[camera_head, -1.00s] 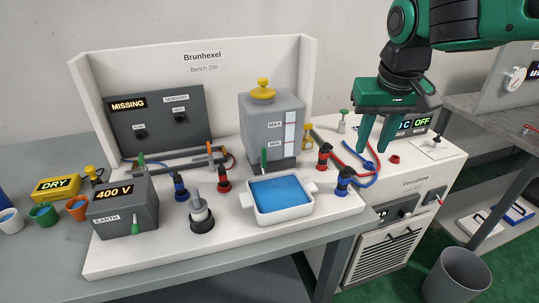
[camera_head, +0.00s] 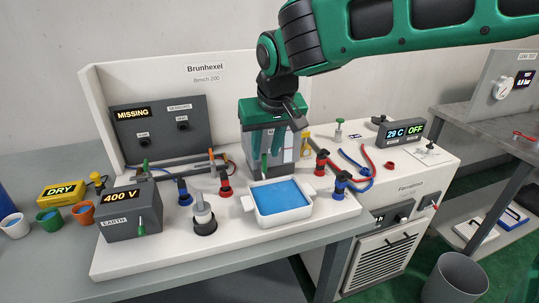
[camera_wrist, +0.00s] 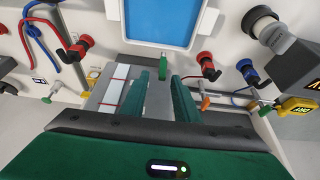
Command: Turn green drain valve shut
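The green drain valve handle (camera_head: 265,164) sticks up at the front foot of the grey tank (camera_head: 291,150), just behind the white tray of blue liquid (camera_head: 252,206). In the wrist view the green handle (camera_wrist: 163,68) shows upright between the tray (camera_wrist: 127,32) and my fingers. My gripper (camera_head: 265,147) is in front of the tank and hides much of it. In the wrist view my gripper (camera_wrist: 159,78) is open, with a clear gap between its two green fingers. The handle lies just past the fingertips, in line with the gap; I see no contact.
Red and blue connectors stand close by, a red one (camera_head: 225,187) left of the tray and another red one (camera_head: 321,163) right of it. A grey 400 V box (camera_head: 128,222) stands at the left. A cooler unit (camera_head: 400,185) with hoses is at the right.

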